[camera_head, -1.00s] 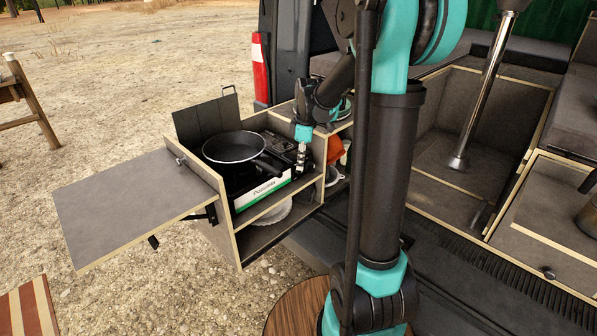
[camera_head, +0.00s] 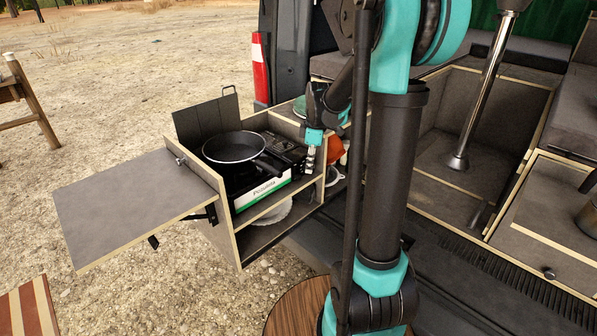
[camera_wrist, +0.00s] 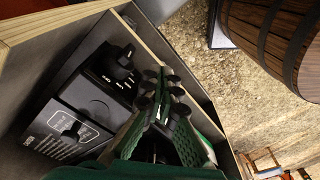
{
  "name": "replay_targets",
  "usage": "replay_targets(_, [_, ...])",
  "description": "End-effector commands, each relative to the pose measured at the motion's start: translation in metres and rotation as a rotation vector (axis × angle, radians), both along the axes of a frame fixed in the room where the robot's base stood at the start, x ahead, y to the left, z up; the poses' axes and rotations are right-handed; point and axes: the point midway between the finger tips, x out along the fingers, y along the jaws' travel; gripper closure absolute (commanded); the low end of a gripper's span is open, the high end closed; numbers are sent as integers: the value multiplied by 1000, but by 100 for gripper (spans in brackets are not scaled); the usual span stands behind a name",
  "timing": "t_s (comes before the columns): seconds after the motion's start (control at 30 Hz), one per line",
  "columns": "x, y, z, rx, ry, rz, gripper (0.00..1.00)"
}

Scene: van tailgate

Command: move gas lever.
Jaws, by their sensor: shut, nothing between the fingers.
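The camp stove (camera_head: 262,193) sits on the upper shelf of the pull-out kitchen box, with a green and white front. In the wrist view, its dark control end (camera_wrist: 97,97) lies left of my gripper, with a black round knob (camera_wrist: 121,63) on it. A small black lever (camera_wrist: 72,131) shows on the printed panel nearer the lower left. My gripper (camera_wrist: 166,82) is shut and empty, its fingers beside the stove and apart from knob and lever. In the head view my gripper (camera_head: 309,170) is by the box's right side wall; the stove controls are hard to see there.
A black pan (camera_head: 235,147) stands on the stove. The box's side wall (camera_head: 318,165) is close to my gripper, with a red-orange item (camera_head: 336,150) beyond it. A flat side table (camera_head: 130,205) extends left. A wooden barrel (camera_wrist: 275,40) shows in the wrist view.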

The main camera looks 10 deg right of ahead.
Motion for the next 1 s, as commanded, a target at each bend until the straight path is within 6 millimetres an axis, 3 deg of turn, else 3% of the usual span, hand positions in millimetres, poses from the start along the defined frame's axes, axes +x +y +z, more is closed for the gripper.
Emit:
replay_targets(0.23, [-1,-2,21,0,0,0,100])
replay_targets(0.7, [-3,-10,104,0,0,0,100])
replay_targets(1.0, [-3,-11,119,0,0,0,100])
